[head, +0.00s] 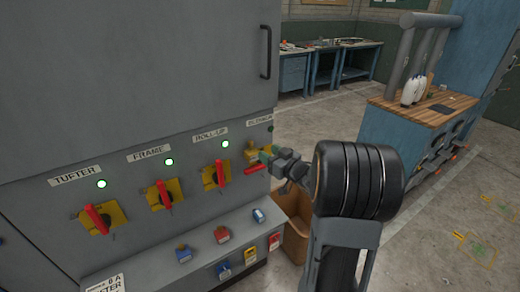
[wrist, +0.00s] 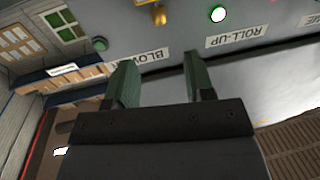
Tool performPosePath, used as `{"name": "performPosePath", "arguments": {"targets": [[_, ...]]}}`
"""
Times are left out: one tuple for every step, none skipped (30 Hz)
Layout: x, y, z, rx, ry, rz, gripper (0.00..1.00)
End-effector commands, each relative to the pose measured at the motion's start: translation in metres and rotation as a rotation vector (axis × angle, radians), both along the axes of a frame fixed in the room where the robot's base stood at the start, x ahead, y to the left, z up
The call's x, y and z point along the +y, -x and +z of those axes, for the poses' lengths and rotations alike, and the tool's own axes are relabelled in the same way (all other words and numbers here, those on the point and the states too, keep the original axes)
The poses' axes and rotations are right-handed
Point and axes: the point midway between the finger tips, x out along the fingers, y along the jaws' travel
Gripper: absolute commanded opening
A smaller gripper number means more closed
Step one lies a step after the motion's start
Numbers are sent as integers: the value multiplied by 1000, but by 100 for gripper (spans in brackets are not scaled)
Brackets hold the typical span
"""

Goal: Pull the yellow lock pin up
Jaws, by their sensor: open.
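On the grey panel, the BLOWER switch at the right end has a red handle (head: 256,168) and a yellow plate, partly covered by my gripper. A yellow knob (head: 251,147), which looks like the lock pin, shows just left of the fingertips. My gripper (head: 266,154) is in front of the BLOWER switch. In the wrist view its green fingers (wrist: 159,62) are apart with nothing between them.
The TUFTER (head: 97,218), FRAME (head: 160,194) and ROLL-UP (head: 216,175) switches stand to the left with red handles. Several small padlocks lie on a ledge (head: 150,270) below. A brown bin (head: 294,235) stands beneath my arm. A wood-topped bench (head: 450,103) is at right.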

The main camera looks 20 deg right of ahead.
Motion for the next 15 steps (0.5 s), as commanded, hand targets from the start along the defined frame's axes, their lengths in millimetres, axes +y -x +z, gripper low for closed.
{"name": "performPosePath", "arguments": {"targets": [[-4,9,0,0,1,-5,49],[-5,14,0,0,1,-4,49],[-7,20,0,-1,0,-4,49],[-8,24,0,0,0,-3,49],[-9,28,0,0,0,-3,49],[-10,32,0,0,1,-4,49],[-11,35,0,-1,1,-3,49],[-11,38,0,0,1,-2,49],[-12,41,0,0,1,-2,49],[-13,43,0,0,1,-2,49],[-13,44,0,0,1,-2,49],[-14,46,0,0,1,-2,49],[-14,47,0,0,1,-1,49],[-14,48,0,0,0,-1,49],[-14,48,0,0,0,0,49]]}}
